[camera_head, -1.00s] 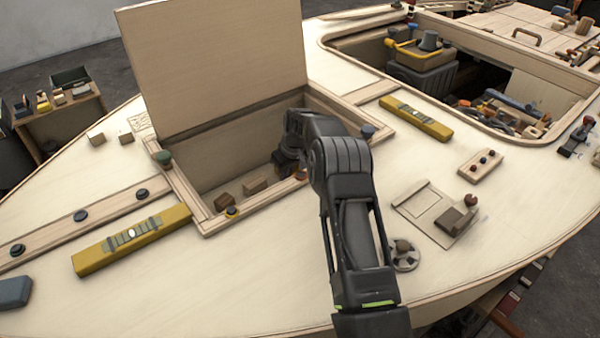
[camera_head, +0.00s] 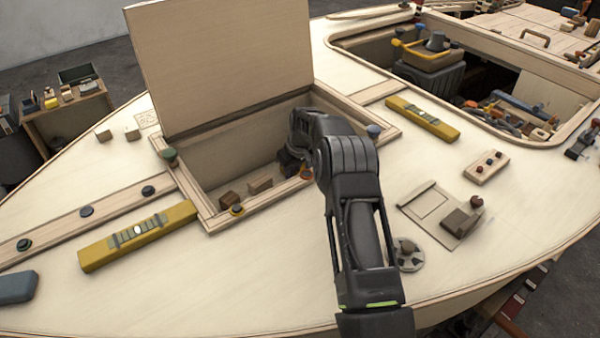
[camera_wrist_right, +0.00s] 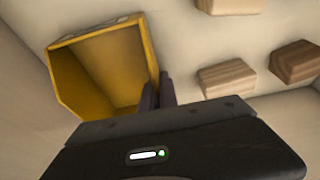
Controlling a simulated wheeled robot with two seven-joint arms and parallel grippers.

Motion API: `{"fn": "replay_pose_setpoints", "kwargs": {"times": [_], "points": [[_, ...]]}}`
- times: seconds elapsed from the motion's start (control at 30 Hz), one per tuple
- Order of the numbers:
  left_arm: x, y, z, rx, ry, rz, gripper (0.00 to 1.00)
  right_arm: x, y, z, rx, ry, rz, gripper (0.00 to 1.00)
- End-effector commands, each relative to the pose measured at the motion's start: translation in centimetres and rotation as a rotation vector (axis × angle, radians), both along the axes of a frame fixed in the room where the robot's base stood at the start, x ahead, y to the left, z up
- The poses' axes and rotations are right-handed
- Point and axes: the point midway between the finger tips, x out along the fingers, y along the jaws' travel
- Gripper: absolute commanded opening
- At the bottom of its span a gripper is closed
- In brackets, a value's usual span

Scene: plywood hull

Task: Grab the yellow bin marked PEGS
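In the right wrist view a yellow bin (camera_wrist_right: 105,70), open at the top, lies in the hatch at the left of the picture. No PEGS marking can be read on it. My right gripper (camera_wrist_right: 159,92) has its two dark fingers close together, one on each side of the bin's right wall, with that wall pinched between them. In the head view my right arm reaches into the open hatch (camera_head: 225,203), and the arm and the hatch's front edge hide the bin and fingertips. My left gripper is in neither view.
The raised lid (camera_head: 220,60) stands behind the hatch. Wooden blocks (camera_head: 260,186) lie on the hatch floor beside the bin. Yellow levels lie on the deck left (camera_head: 138,236) and right (camera_head: 422,118). A second opening at the right holds a dark crate (camera_head: 430,75).

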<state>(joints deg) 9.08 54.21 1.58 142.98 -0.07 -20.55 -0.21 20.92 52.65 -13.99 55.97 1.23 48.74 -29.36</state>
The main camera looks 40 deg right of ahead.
Motion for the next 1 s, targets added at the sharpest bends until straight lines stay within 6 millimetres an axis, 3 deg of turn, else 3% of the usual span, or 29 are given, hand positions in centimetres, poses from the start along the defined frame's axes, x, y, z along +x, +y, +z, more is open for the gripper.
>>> {"fn": "replay_pose_setpoints", "kwargs": {"times": [0.17,0.63,1.0], "points": [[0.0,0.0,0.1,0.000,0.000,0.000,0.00,0.1,0.0,1.1,0.000,-0.002,0.000,0.00],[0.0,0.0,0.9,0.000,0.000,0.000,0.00,0.1,0.0,9.2,-0.001,-0.003,0.000,0.00],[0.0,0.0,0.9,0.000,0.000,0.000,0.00,0.0,0.0,10.0,0.000,0.000,0.000,0.00]]}}
